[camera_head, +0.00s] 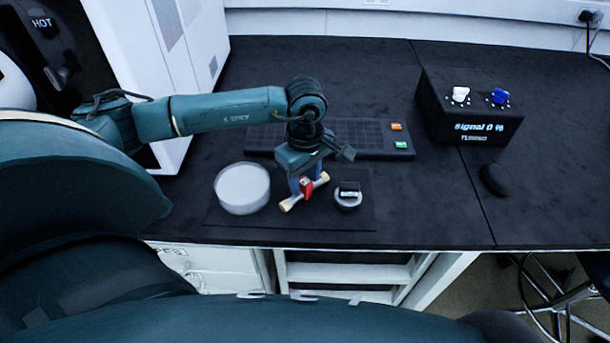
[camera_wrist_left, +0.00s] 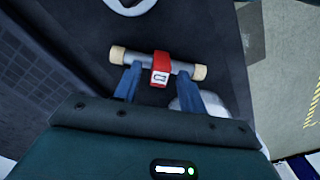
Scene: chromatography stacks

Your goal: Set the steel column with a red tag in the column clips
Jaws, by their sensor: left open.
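The steel column (camera_head: 291,202) has cream end caps and a red tag (camera_head: 306,187). It lies at a slant over the dark mat, below my left gripper (camera_head: 303,182). In the left wrist view the column (camera_wrist_left: 190,69) runs across both fingertips, with its red tag (camera_wrist_left: 160,68) between them. My left gripper (camera_wrist_left: 157,85) is open, its blue fingers apart and pointing at the column. Whether the fingers touch the column I cannot tell. I cannot make out the column clips for certain. My right gripper is not in view.
A white round dish (camera_head: 242,188) stands left of the column, and a small grey cup with a black top (camera_head: 348,196) right. A dark panel (camera_head: 370,138) with orange and green buttons lies behind. A black box (camera_head: 470,108) stands at right. The bench front edge is near.

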